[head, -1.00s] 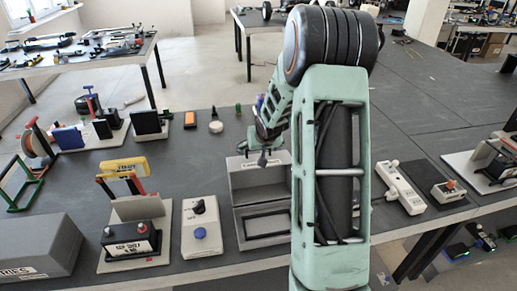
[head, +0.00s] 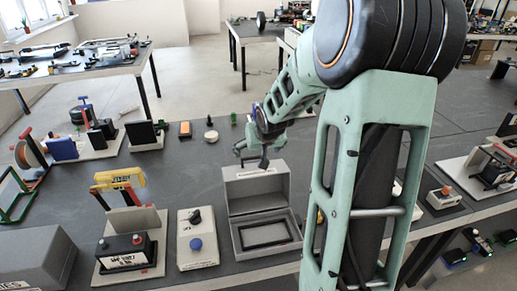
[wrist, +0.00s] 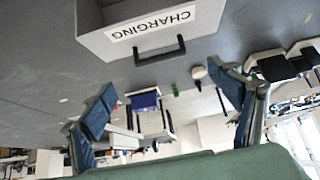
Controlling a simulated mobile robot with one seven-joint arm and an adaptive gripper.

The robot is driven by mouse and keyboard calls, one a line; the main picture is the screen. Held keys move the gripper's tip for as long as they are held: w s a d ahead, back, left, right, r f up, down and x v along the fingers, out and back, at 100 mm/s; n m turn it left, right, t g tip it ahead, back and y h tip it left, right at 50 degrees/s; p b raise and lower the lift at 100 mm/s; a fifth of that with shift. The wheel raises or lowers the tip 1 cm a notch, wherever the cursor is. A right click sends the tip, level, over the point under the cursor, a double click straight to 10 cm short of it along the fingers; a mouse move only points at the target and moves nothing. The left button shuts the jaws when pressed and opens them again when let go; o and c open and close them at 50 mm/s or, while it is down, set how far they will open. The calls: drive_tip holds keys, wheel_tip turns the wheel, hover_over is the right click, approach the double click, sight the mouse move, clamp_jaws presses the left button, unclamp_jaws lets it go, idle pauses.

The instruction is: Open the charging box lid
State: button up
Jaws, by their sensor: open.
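The grey charging box (head: 238,238) stands on the dark table in the head view. Its lid (head: 256,187) stands raised at the back of the base, and the base shows an open top with a dark rectangular frame inside. In the wrist view the lid (wrist: 90,22) shows upside down, with a white CHARGING label (wrist: 152,22) and a black handle (wrist: 160,50). My gripper (head: 252,153) is open and empty, just above and behind the lid's upper edge. In the wrist view its two fingers (wrist: 163,83) are spread, with the handle beyond the tips. I see no contact.
Left of the box stand a pale unit with a blue button (head: 196,243) and a black battery block (head: 127,251). A small round white item (head: 211,135) and an orange item (head: 185,129) lie behind. My arm hides the table right of the box.

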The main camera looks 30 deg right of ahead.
drive_tip(key=shift+v, duration=0.9)
